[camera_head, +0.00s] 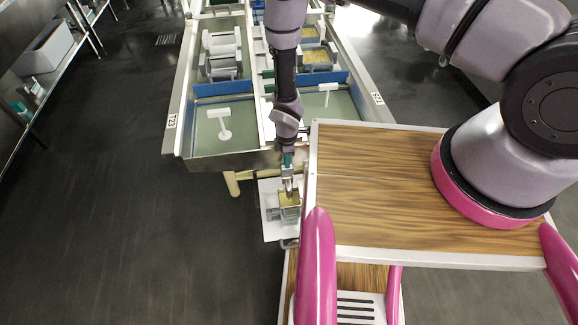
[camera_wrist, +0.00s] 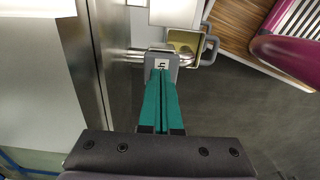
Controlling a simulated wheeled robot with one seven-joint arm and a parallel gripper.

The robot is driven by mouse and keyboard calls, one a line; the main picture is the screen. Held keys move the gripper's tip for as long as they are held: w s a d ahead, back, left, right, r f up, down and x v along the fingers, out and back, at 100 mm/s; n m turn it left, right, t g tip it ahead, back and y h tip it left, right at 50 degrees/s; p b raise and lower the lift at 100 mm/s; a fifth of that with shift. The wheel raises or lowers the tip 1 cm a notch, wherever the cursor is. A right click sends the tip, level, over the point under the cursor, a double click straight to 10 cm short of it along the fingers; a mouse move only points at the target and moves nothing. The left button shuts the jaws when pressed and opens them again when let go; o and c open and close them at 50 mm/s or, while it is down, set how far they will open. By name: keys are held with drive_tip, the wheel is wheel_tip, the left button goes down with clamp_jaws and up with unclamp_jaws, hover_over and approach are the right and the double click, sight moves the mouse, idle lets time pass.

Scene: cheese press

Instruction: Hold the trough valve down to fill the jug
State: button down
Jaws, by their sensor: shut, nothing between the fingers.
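My gripper (camera_head: 287,160) points down just past the near end of the trough (camera_head: 223,161). Its green fingers (camera_wrist: 160,75) are shut together with nothing between them. The fingertips are at the grey valve lever plate (camera_wrist: 160,61), which carries a dark mark; they overlap its edge, and I cannot tell how firmly they press. The valve's metal pipe (camera_wrist: 136,55) comes out of the trough wall. The jug (camera_wrist: 210,49), grey-handled with yellowish contents, stands beyond the plate, under the valve's spout. In the head view the jug (camera_head: 290,211) is below my gripper, partly hidden.
A white shelf (camera_head: 269,225) lies under the jug. The wood-topped cart (camera_head: 380,190) with pink posts stands close on the right. The trough holds white paddles (camera_head: 219,125) and several moulds (camera_head: 221,62). Dark floor is open on the left.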

wheel_tip(320, 180, up, 12)
idle(0.3)
idle(0.4)
